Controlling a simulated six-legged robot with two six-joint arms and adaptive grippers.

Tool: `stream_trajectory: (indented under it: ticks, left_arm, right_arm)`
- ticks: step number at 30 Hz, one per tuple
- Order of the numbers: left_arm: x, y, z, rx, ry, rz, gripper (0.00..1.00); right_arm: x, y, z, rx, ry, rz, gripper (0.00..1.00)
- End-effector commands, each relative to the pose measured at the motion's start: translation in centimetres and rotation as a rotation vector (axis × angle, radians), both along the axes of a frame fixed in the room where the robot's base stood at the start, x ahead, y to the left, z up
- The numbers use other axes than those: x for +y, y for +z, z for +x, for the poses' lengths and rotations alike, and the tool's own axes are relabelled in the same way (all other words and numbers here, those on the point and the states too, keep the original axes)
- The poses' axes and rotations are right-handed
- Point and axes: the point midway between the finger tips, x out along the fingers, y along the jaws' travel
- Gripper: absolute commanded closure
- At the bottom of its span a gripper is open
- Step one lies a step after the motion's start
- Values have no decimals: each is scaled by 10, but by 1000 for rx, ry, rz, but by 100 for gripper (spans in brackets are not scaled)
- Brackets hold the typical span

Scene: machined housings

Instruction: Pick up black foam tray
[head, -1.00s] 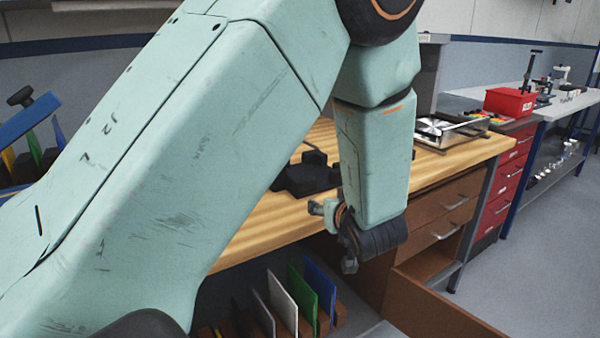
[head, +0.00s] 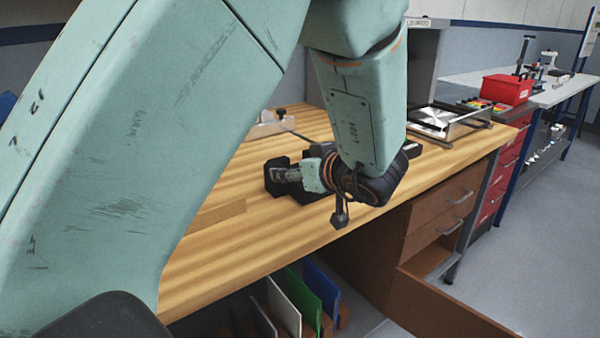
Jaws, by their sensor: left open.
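I cannot tell whether the fingers touch the tray. My right gripper is not in view.
The workbench (head: 215,250) is bare in front and to the left. A clear and white item (head: 265,126) lies behind. A metal-framed tray (head: 440,121) stands at the bench's right. An open drawer (head: 455,300) juts out below. A red bin (head: 507,89) stands farther right.

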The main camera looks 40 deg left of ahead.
Motion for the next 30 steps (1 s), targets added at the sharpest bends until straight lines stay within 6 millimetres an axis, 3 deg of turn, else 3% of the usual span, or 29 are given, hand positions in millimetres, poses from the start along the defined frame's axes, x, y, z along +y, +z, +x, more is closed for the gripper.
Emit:
stream_trajectory:
  ticks: [14,24,30]
  left_arm:
    - [22,-12,6,1,5,-2,38]
    - [61,-25,14,0,6,-4,38]
    - [70,-26,17,1,5,0,38]
  right_arm:
    - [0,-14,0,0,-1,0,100]
    - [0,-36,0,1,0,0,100]
    - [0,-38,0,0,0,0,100]
